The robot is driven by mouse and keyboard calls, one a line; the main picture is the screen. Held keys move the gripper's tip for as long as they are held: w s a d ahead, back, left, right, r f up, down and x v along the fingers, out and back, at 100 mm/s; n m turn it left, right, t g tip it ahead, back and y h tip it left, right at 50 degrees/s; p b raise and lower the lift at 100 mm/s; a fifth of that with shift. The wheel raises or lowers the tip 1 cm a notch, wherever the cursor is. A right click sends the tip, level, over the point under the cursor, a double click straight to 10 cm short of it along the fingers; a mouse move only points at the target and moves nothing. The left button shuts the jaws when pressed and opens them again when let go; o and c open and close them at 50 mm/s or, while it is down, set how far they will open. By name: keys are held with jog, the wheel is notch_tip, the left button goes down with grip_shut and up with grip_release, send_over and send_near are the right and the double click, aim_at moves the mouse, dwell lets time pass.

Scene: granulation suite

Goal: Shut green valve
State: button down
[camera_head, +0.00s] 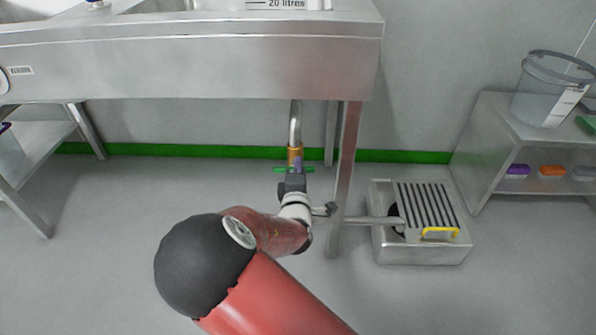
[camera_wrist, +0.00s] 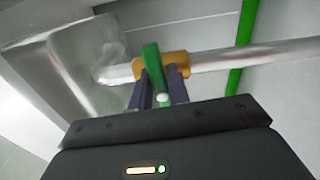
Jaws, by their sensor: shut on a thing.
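The green valve (camera_head: 281,170) is a green lever on a brass-coloured body on the steel pipe (camera_head: 295,125) under the sink. In the head view its lever lies across the pipe, and my gripper (camera_head: 294,174) is at it. In the wrist view the green lever (camera_wrist: 152,66) stands between my two dark fingers, in front of the brass body (camera_wrist: 176,65). My gripper (camera_wrist: 160,92) is shut on the lever. My fingers hide part of the valve body.
The steel sink (camera_head: 200,65) overhangs the valve, with a sink leg (camera_head: 345,160) just right of it. A floor drain box (camera_head: 420,250) with a slatted grate and yellow handle stands at the right. A steel shelf (camera_head: 490,130) holds a clear bucket (camera_head: 545,95) and brushes.

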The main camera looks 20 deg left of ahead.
jog(key=shift+f+m, duration=0.1)
jog(key=shift+m, duration=0.3)
jog(key=c, duration=1.3)
grip_release()
jog(key=shift+c, duration=0.2)
jog(key=shift+s, duration=0.1)
jog(key=v, duration=0.7)
jog(key=shift+s, duration=0.35)
